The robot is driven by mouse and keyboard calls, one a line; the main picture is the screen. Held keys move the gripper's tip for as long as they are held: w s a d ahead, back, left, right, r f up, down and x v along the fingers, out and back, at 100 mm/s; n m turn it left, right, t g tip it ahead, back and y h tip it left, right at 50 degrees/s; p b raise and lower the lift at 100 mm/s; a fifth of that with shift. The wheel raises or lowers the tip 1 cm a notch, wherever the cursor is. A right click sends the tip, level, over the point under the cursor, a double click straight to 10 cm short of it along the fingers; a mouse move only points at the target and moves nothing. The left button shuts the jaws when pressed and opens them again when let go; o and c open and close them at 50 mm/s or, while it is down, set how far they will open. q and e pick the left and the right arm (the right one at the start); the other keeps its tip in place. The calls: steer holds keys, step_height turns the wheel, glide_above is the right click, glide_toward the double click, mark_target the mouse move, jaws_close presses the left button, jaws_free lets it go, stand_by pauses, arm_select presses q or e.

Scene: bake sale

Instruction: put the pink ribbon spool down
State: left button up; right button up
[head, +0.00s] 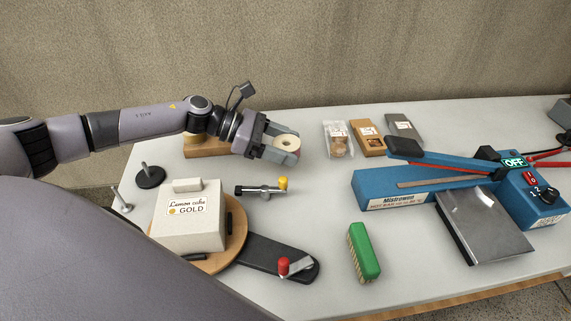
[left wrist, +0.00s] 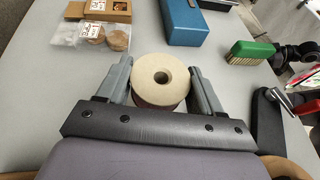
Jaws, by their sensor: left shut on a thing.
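The pink ribbon spool (head: 286,141) is between the fingers of my left gripper (head: 282,150) in the head view. Its cream round end with a centre hole faces up, and a pink band shows on its side. In the left wrist view the spool (left wrist: 174,92) sits between both fingers of the left gripper (left wrist: 161,80), which is shut on it. The spool is upright. I cannot tell whether its underside touches the table (head: 320,205).
A blue sealer (head: 400,190), green brush (head: 364,252) and white cake box (head: 187,220) stand nearer. Table is clear between gripper and sealer.

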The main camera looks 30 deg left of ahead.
mark_target(285, 174)
arm_select(q)
steer(key=shift+f, duration=2.9)
steer(key=shift+f+b, duration=0.3)
steer(key=shift+b, duration=0.25)
steer(key=o, duration=1.1)
steer(key=shift+r, duration=0.15)
steer(key=shift+r, duration=0.1)
steer(key=shift+r+p, duration=0.2)
steer(key=shift+p, duration=0.25)
steer(key=b+v, duration=0.2)
steer(key=v, duration=0.8)
steer(key=shift+s+a, duration=0.1)
steer(key=shift+a, duration=0.2)
steer(key=shift+s+a+r, duration=0.3)
steer(key=shift+a+r, duration=0.05)
steer(key=shift+a, duration=0.2)
